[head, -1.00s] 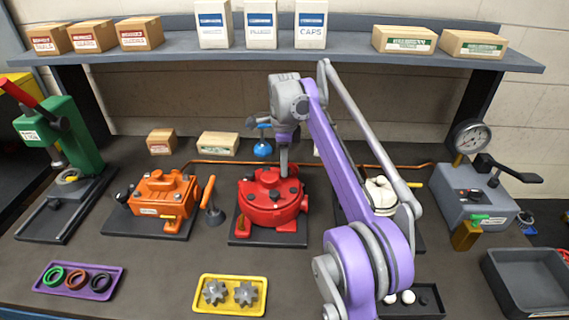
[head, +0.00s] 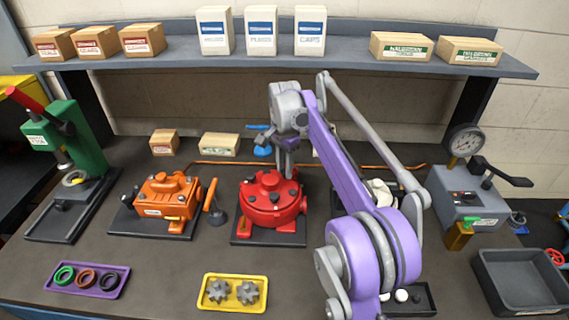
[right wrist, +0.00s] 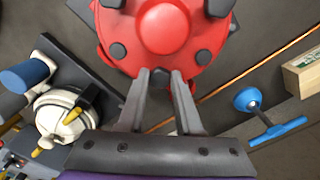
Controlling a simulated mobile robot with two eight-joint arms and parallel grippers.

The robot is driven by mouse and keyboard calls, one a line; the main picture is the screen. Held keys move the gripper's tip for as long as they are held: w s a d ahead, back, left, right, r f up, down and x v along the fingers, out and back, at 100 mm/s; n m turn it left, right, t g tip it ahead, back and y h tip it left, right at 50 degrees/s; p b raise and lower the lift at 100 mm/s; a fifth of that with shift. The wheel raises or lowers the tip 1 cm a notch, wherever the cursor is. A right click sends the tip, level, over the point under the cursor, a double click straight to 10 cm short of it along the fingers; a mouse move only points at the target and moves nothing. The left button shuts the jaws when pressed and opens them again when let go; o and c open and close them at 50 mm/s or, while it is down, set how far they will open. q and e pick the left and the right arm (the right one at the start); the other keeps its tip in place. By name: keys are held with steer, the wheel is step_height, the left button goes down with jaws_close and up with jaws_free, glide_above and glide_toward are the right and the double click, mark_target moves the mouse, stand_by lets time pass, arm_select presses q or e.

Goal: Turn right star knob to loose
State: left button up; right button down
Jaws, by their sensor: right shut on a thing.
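The red round motor (head: 270,205) stands on a dark base plate near the middle of the bench, with several dark knobs on its top. It also shows in the right wrist view (right wrist: 165,30). My right gripper (head: 288,172) reaches down at the motor's back right edge. In the right wrist view its two fingers (right wrist: 161,74) point at the motor's rim, close together with a narrow gap. They are shut on a small part there, apparently a star knob, which the fingers mostly hide. My left gripper is not in view.
An orange motor (head: 166,200) stands to the left and a cream one (head: 380,193) is partly behind my arm. A blue-handled tool (head: 262,145) stands behind the red motor. A yellow tray (head: 211,305) with gears lies in front, with clear bench between.

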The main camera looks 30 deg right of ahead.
steer(key=n+p, duration=0.1)
steer(key=n, duration=0.3)
steer(key=shift+s+n, duration=0.1)
steer(key=shift+n, duration=0.3)
steer(key=n, duration=0.4)
steer(key=shift+p, duration=0.4)
steer(key=n, duration=0.5)
steer(key=shift+s+d+p, duration=0.1)
steer(key=shift+p, duration=0.2)
steer(key=n, duration=0.5)
steer(key=shift+d+f+n, duration=0.1)
steer(key=shift+n, duration=0.2)
steer(key=n, duration=0.4)
steer(key=shift+d+p, duration=0.1)
steer(key=shift+p, duration=0.25)
steer(key=n, duration=0.5)
steer(key=shift+n, duration=0.4)
steer(key=n, duration=0.5)
steer(key=shift+w, duration=0.25)
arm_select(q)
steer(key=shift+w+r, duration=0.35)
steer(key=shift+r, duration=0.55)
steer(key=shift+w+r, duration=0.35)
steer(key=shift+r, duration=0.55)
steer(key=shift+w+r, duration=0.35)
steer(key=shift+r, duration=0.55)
arm_select(e)
steer(key=shift+n, duration=2.5)
